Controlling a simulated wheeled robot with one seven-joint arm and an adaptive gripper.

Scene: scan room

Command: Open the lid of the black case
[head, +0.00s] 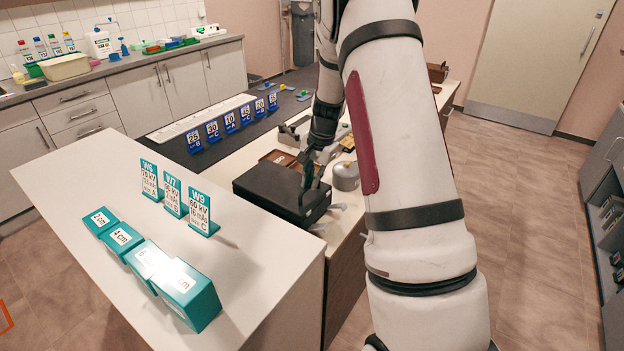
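The black case (270,191) lies on the white worktop in the middle of the head view, and its lid looks shut. My gripper (312,178) is at the right part of the case, with its dark fingers pointing down over the lid's far right side. My arm comes in from the right and hides part of the area beyond the case. I cannot tell whether the fingers touch the case. The fingers are small and dark against the case, so their opening is unclear.
A grey round container (346,176) stands close right of the case. Teal blocks (187,296) and teal label stands (201,214) are on the near white counter (255,270). Blue number signs (230,122) stand behind. A brown tray (277,158) lies just beyond the case. Open floor (530,220) is at right.

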